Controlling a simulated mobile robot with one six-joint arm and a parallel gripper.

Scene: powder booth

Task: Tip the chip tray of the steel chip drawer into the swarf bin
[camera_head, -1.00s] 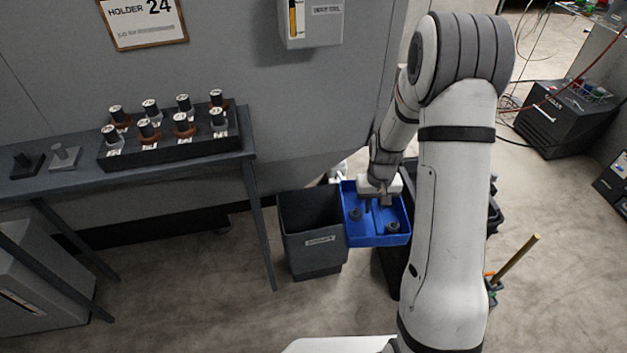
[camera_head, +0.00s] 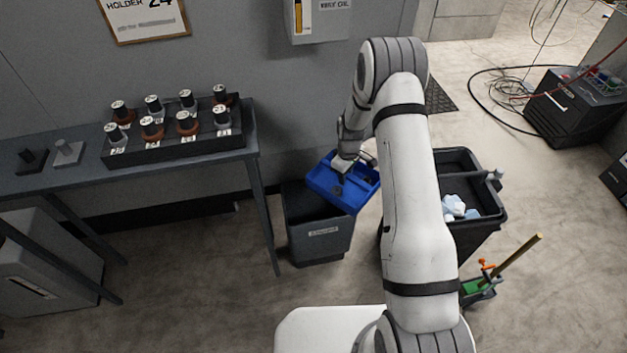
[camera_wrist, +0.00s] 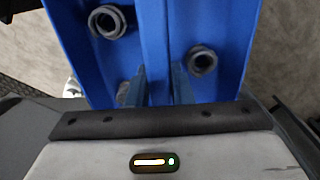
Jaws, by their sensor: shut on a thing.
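The blue chip tray (camera_head: 322,192) hangs from my gripper (camera_head: 345,170) above the right part of a dark grey open bin (camera_head: 318,246). The bin stands on the floor with a pale label too small to read. In the wrist view, my gripper (camera_wrist: 160,88) is shut on the middle divider of the tray (camera_wrist: 218,20). A dark ring-shaped part (camera_wrist: 108,21) lies in the left compartment and another (camera_wrist: 202,60) in the right one. The tray sits askew; I cannot tell how far it is tipped. My arm and gripper hide some of it.
A second black bin (camera_head: 490,213) with pale crumpled things in it stands to the right, partly behind my arm. A bench (camera_head: 185,165) with a rack of tool holders (camera_head: 172,150) is at left. A brush with a wooden handle (camera_head: 518,257) stands at right.

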